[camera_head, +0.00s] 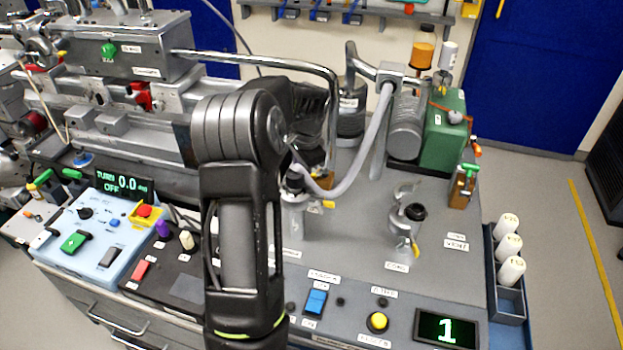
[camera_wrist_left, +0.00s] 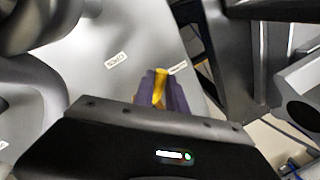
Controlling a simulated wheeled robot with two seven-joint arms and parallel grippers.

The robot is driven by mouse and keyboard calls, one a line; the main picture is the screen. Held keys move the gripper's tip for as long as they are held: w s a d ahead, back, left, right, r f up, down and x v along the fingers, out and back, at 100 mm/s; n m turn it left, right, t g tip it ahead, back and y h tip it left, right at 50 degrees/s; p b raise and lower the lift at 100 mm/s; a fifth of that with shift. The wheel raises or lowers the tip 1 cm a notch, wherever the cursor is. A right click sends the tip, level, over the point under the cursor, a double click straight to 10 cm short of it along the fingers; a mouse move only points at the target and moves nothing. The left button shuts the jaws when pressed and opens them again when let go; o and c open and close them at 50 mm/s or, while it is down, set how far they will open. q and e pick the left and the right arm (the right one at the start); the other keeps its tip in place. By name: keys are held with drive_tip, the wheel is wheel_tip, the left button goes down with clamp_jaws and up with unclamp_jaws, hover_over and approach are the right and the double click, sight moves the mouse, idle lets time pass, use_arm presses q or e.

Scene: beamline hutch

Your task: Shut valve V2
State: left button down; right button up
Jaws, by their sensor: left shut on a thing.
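My left gripper (camera_wrist_left: 161,84) shows in the wrist view with its purple fingers closed around a yellow handle (camera_wrist_left: 160,90). In the head view its black wrist (camera_head: 310,110) is behind my forearm, over the pump bench, and the fingertips are hidden. A brass-coloured body (camera_head: 325,181) shows just below the wrist. I cannot read which valve the held handle belongs to. A brass valve (camera_head: 463,191) with a green handle stands at the right of the bench, apart from the gripper. My right gripper is not in view.
A grey hose (camera_head: 370,150) and a metal tube frame (camera_head: 270,64) pass close to the wrist. A green pump (camera_head: 446,135) stands behind right. A clamp fitting (camera_head: 405,225) stands on the bench. A rack of white cylinders (camera_head: 510,262) is at the right edge.

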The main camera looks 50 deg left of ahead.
use_arm(q)
drive_tip(key=m, duration=0.1)
drive_tip(key=a+m, duration=0.1)
drive_tip(key=a, duration=0.1)
drive_tip(key=shift+w+r+m+t, duration=0.1)
drive_tip(key=shift+w+m+t, duration=0.2)
drive_tip(key=shift+m, duration=0.1)
drive_tip(key=a+m, duration=0.1)
drive_tip(key=m, duration=0.1)
drive_tip(key=shift+w+a+m, duration=0.3)
drive_tip(key=shift+w+a, duration=0.05)
drive_tip(key=shift+w+a+m+t+h+p, duration=0.25)
drive_tip(key=shift+w+a+m, duration=0.25)
drive_tip(key=shift+m, duration=0.6)
drive_tip(key=shift+w+a+m+t+h+p, duration=0.1)
drive_tip(key=shift+w+a+m+t+h, duration=0.25)
drive_tip(key=shift+m, duration=0.75)
drive_tip(key=shift+w, duration=0.2)
drive_tip(key=c, duration=1.3)
unclamp_jaws()
drive_tip(key=shift+c, duration=0.2)
drive_tip(key=b+v, duration=0.1)
drive_tip(key=v, duration=0.6)
drive_tip(key=shift+r, duration=0.4)
drive_tip(key=shift+d, duration=0.1)
